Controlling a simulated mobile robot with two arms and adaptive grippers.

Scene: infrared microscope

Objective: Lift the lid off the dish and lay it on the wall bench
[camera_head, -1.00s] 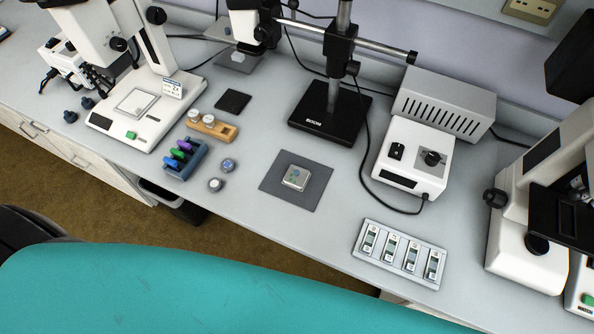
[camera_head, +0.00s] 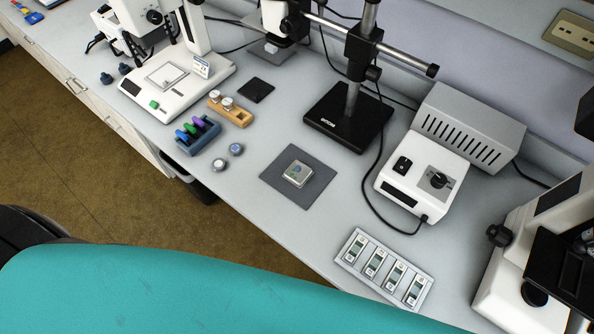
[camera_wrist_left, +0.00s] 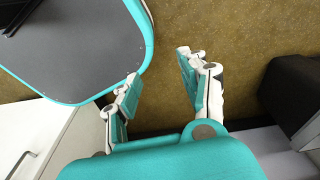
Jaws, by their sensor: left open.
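No dish with a lid can be made out for certain. A small, pale square case (camera_head: 298,173) with a clear-looking top sits on a dark square mat (camera_head: 315,190) in the head view. Two small round pots, one grey-white (camera_head: 219,165) and one bluish (camera_head: 236,149), stand on the bench left of the mat; I cannot tell whether either is the dish. The wall bench (camera_head: 255,205) is the long grey worktop. My left gripper (camera_wrist_left: 158,82) is open and empty in the left wrist view, over brown floor, away from the bench items. My right gripper is not in view.
A white microscope (camera_head: 180,80) stands at the left, a black-based boom stand (camera_head: 345,118) at the back, and a control box (camera_head: 422,180) right of the mat. A slide tray (camera_head: 400,268) lies near the front edge. Bare bench surrounds the mat.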

